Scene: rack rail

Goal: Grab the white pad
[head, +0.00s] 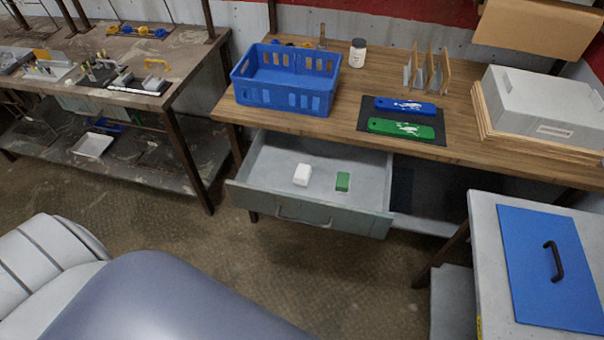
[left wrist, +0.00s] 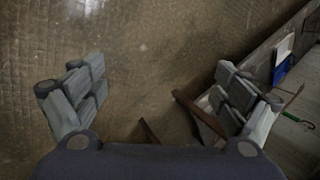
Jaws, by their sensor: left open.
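The white pad (head: 302,175) is a small white block lying in the open drawer (head: 262,198) under the wooden workbench, in the head view. A small green block (head: 343,181) lies to its right in the same drawer, apart from it. My left gripper (left wrist: 155,88) shows only in the left wrist view. Its fingers are wide apart with nothing between them, above brown floor. The pad cannot be made out in the left wrist view. My right gripper is in neither view.
On the workbench (head: 365,75) stand a blue crate (head: 281,101), a white jar (head: 357,53), and a dark mat with blue (head: 405,106) and green (head: 400,128) items. A grey box (head: 540,100) sits at right. A side table with a blue panel (head: 540,220) stands front right. Floor before the drawer is clear.

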